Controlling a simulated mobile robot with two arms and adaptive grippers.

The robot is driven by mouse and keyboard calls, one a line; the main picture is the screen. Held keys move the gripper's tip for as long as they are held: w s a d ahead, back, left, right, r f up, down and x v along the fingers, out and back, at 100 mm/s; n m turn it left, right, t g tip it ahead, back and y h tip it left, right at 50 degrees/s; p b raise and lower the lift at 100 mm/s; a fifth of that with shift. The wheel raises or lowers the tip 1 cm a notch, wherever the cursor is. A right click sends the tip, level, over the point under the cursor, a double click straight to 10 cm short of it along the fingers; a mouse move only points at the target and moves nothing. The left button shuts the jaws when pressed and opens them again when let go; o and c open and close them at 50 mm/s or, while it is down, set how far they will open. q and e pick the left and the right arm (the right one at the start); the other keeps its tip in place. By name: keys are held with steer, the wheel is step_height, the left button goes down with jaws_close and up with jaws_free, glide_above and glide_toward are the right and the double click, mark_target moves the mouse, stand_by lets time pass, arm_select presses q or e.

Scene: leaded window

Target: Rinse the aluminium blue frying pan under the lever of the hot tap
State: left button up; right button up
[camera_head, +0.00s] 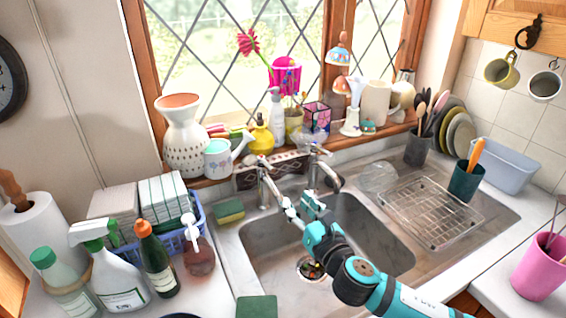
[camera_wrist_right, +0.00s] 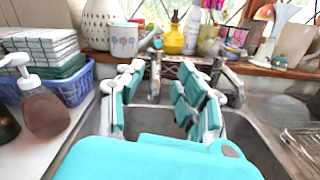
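Two chrome taps stand behind the steel sink (camera_head: 380,235): a left tap (camera_head: 263,185) and a right tap (camera_head: 314,165). I cannot tell which is the hot one. My right gripper (camera_head: 302,203) is above the basin, close in front of the taps. In the right wrist view its two fingers (camera_wrist_right: 160,85) are spread apart with nothing held, and the left tap (camera_wrist_right: 155,72) shows between them. The right tap (camera_wrist_right: 232,85) shows just right of the fingers. The frying pan cannot be made out; a dark sliver shows at the head view's bottom edge. My left gripper is out of view.
A sponge (camera_head: 230,211) lies left of the taps, and a green one (camera_head: 257,308) at the front. Bottles, including a white spray bottle (camera_head: 118,275), and a blue basket (camera_head: 192,228) crowd the left counter. A wire rack (camera_head: 430,210) covers the drainboard. Vases line the sill.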

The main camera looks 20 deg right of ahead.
steer(key=p, duration=0.1)
glide_toward(263, 159)
steer(key=w, duration=0.2)
steer(key=w+p, duration=0.1)
steer(key=w, duration=0.1)
steer(key=w+a, duration=0.1)
steer(key=w, duration=0.1)
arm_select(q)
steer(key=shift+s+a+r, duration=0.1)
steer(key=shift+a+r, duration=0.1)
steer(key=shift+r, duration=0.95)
arm_select(e)
steer(key=shift+c, duration=0.2)
jaws_close()
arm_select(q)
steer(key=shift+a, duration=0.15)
arm_select(e)
steer(key=shift+f, duration=0.1)
